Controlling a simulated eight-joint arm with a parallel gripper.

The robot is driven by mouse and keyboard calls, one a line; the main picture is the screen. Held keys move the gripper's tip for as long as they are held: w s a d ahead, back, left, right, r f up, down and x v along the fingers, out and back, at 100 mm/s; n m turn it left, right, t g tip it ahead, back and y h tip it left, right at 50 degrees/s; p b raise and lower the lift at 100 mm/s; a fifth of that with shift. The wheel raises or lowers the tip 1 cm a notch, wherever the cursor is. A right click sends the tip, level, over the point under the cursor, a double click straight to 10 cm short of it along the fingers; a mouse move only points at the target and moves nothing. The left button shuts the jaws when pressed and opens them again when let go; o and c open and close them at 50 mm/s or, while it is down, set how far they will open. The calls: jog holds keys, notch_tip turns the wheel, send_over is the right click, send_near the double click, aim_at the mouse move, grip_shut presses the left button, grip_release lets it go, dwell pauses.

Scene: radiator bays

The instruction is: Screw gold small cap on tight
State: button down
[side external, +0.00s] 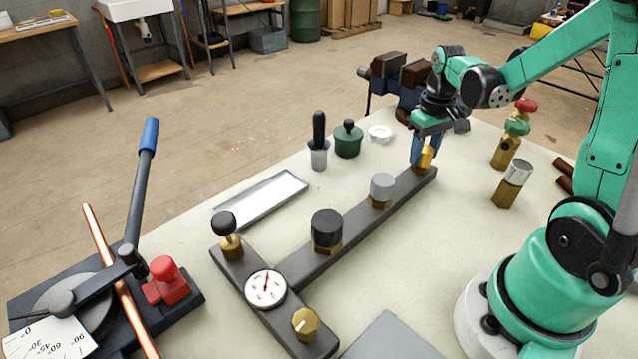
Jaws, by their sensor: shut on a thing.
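The gold small cap (427,155) is at the far right end of the long dark bar (355,220), upright over that end. My gripper (421,160) points down there with its blue fingers shut on the cap. The fingers hide part of the cap, and I cannot tell whether it is seated on the fitting beneath it.
The bar also carries a grey cap (382,186) and a large black cap (326,227). A crosspiece holds a round gauge (265,288), a black knob (224,222) and a brass hex piece (305,323). Brass valves (508,146) stand right. A tray (262,197) lies left.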

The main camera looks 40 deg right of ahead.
aim_at(425, 149)
jog(key=m, duration=0.6)
jog(key=c, duration=0.6)
grip_release()
jog(key=shift+r, duration=0.1)
jog(key=shift+r, duration=3.4)
jog(key=a+r+n+t, duration=0.1)
jog(key=a+n+t, duration=0.6)
jog(key=a, duration=0.9)
jog(key=shift+a+r+n, duration=0.25)
jog(key=shift+r+n, duration=0.1)
jog(key=shift+n, duration=0.75)
